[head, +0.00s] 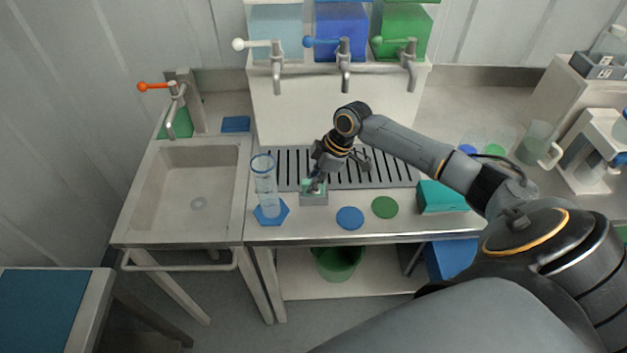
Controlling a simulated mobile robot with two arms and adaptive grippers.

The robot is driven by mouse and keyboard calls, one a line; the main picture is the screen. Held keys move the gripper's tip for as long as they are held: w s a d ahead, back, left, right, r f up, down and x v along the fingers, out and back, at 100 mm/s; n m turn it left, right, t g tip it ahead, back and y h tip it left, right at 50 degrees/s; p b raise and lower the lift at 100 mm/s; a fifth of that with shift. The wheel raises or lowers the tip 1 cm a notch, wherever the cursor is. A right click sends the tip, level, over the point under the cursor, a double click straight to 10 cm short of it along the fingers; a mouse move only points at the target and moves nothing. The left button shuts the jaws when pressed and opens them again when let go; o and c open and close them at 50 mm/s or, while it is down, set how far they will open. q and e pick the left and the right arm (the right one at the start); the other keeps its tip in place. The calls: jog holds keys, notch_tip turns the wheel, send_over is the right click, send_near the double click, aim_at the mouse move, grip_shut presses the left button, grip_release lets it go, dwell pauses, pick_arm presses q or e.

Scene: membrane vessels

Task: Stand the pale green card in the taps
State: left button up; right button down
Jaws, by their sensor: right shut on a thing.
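My right gripper (316,183) reaches down over the front of the bench and is shut on a small pale green card (308,186). The card is at the top of a small grey block (314,199); whether it sits in the block or just above it is too small to tell. The gripper fingers hide part of the card. Behind stand the taps: a white-handled tap (277,68), a blue-handled tap (345,68) and a green-handled tap (409,66), each below a coloured tank. My left gripper is not in view.
A tall clear cylinder (265,180) on a blue hexagonal base stands just left of the block. A blue disc (350,218), a green disc (385,207) and a teal box (441,198) lie to the right. A slotted drain (380,174) lies behind; a sink (190,190) is at left.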

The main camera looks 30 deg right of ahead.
jog(key=shift+s+f, duration=0.1)
jog(key=shift+f, duration=0.05)
jog(key=c, duration=1.2)
grip_release()
jog(key=v, duration=1.2)
